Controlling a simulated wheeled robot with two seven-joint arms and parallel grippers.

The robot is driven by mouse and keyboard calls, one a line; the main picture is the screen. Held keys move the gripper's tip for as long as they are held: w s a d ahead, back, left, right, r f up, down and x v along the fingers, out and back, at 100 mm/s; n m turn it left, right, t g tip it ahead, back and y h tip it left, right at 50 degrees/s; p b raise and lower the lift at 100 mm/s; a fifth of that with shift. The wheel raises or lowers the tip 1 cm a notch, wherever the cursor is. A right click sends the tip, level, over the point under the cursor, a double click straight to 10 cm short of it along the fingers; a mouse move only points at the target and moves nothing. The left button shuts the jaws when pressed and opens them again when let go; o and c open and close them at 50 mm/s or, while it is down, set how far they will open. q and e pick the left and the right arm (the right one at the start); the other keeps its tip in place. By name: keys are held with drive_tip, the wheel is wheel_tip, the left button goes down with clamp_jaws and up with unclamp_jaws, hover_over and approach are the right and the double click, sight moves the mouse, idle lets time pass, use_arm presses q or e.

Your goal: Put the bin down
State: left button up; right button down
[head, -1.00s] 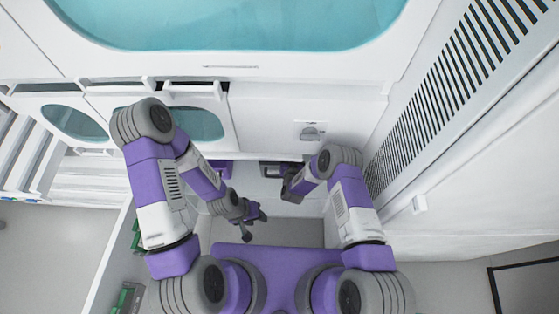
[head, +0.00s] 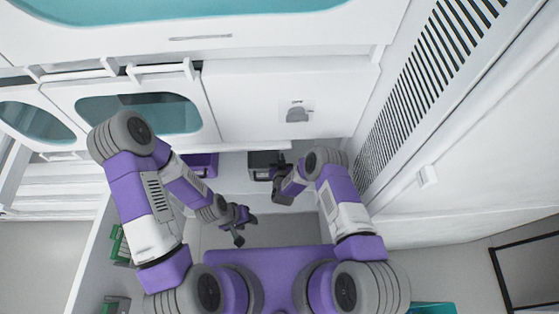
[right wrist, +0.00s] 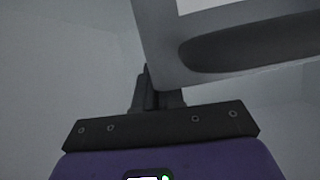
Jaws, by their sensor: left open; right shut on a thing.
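A dark grey bin (head: 263,161) shows below the white cabinet front in the head view, partly hidden by the cabinet and my right arm. My right gripper (head: 278,172) is at the bin's right side, shut on it. In the right wrist view, the dark fingers (right wrist: 155,98) close at the edge of a grey wall (right wrist: 165,45) with a long dark slot, which looks like the bin's. Whether the bin's underside touches anything cannot be seen. My left gripper (head: 246,228) is open and empty, lower and to the left, apart from the bin.
A purple bin (head: 203,165) stands left of the grey one, under the cabinet edge. A white cabinet with a grey knob (head: 298,112) is above. A slatted white wall (head: 425,90) bounds the right side. Green items (head: 119,244) lie at the left. A teal thing (head: 434,308) shows at lower right.

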drive_tip(key=c, duration=1.2)
unclamp_jaws()
drive_tip(key=shift+r, duration=0.1)
drive_tip(key=shift+c, duration=0.2)
drive_tip(key=shift+s+r, duration=0.1)
drive_tip(key=p+v, duration=0.5)
drive_tip(key=v, duration=0.6)
drive_tip(key=shift+s, duration=0.4)
